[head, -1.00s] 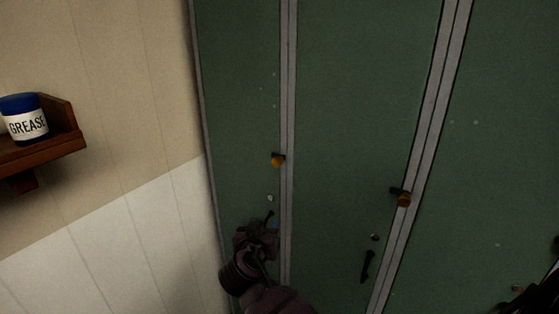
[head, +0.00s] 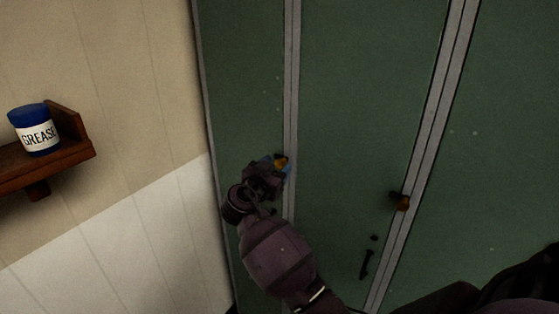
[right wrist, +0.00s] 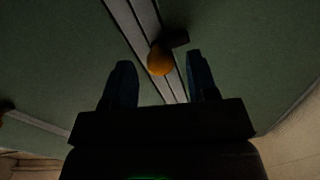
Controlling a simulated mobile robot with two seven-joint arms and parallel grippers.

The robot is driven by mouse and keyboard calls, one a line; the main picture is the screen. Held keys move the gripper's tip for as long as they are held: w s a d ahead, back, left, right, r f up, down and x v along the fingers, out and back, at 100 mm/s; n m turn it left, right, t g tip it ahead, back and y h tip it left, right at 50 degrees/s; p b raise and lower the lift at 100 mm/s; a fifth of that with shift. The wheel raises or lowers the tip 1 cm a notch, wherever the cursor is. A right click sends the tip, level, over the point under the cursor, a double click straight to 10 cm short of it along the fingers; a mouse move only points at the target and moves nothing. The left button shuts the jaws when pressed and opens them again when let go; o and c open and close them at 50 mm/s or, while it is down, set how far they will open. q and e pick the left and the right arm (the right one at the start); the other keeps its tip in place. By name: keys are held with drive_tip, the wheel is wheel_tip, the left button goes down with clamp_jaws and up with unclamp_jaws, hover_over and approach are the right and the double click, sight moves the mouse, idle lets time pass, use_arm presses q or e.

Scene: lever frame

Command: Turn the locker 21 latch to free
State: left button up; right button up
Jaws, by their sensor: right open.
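Green locker doors (head: 365,110) fill the middle and right. An orange latch knob (head: 281,161) with a dark bar sits at the seam beside the leftmost door; no locker number is readable. My right gripper (head: 276,165) is at this knob, with its bluish fingertips close around it. In the right wrist view, the knob (right wrist: 160,61) shows between the two open fingers (right wrist: 160,70), with the dark bar (right wrist: 175,40) beyond it, up and to the right. I cannot tell whether the fingers touch the knob. My left gripper is not seen.
A wooden shelf (head: 70,152) with a blue-lidded grease jar (head: 36,130) is on the left wall.

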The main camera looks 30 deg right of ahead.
drive_tip(key=shift+x, duration=1.1)
drive_tip(key=shift+c, duration=0.3)
